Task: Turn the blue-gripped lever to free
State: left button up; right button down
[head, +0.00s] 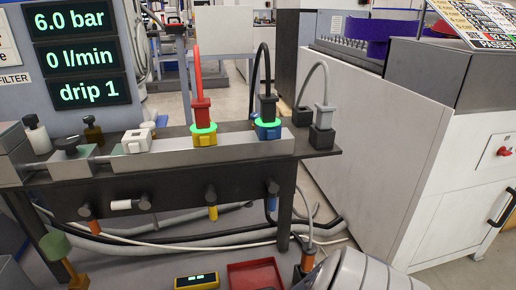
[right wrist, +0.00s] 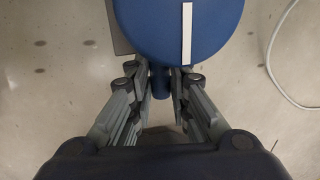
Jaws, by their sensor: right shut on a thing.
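In the head view, a blue-gripped lever (head: 272,188) hangs from the front of the dark bench (head: 165,190), its grip pointing down. No gripper touches it there. In the right wrist view, my right gripper (right wrist: 161,76) is shut on a small blue stem (right wrist: 161,84). The stem lies under the edge of a large blue round part (right wrist: 215,25) with a white strip (right wrist: 187,33). I cannot tell whether this is the same lever. My right gripper's fingers do not show in the head view, and my left gripper is in no view.
Levers with yellow (head: 213,213), white (head: 121,205) and orange (head: 90,227) grips share the bench front. Red (head: 202,112), black (head: 267,105) and grey (head: 324,117) plugs with cables stand on top. A red tray (head: 255,276) lies below. A white cabinet (head: 400,150) bounds the right.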

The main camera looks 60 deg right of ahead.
jog(key=shift+s+a, duration=0.1)
jog(key=c, duration=1.5)
grip_release()
jog(key=shift+r, duration=0.45)
jog(key=r, duration=0.3)
jog(key=w+a+r, duration=0.1)
jog(key=r, duration=0.7)
jog(key=shift+w+a, duration=0.25)
jog(key=shift+w, duration=0.15)
jog(key=shift+f, duration=0.1)
